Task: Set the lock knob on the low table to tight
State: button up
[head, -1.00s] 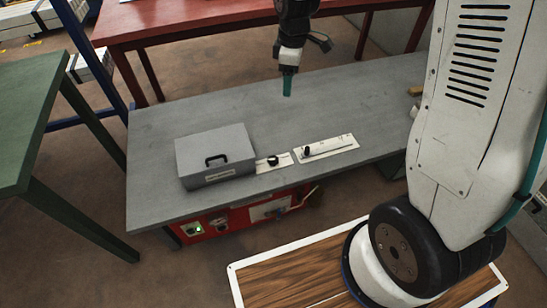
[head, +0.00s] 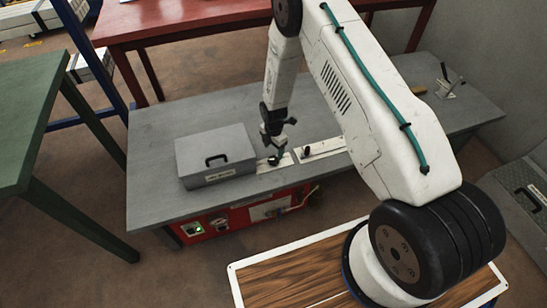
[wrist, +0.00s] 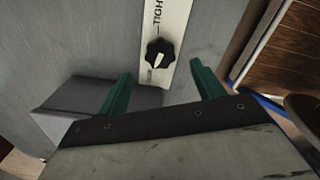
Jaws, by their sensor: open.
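The lock knob is a black lobed knob (wrist: 159,53) with a white pointer mark, on a pale label plate (wrist: 174,17) that reads "TIGHT" towards its far end. In the wrist view the pointer slants, nearer the end away from that word. In the head view the plate (head: 285,162) lies on the low grey table (head: 190,120), beside the grey box. My gripper (wrist: 158,82) is open, its two green fingers apart on either side of the knob's line, not touching it. In the head view my gripper (head: 278,155) is just over the knob and largely hides it.
A grey lidded box (head: 215,153) with a black handle stands left of the knob. A slider plate (head: 322,149) lies to the right, partly behind my arm. A lever fixture (head: 447,85) stands at the table's far right. A red panel (head: 240,216) sits below the front edge.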

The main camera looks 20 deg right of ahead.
aim_at(274, 159)
notch_tip(274, 159, down, 6)
jog(key=shift+f, duration=0.1)
jog(key=c, duration=1)
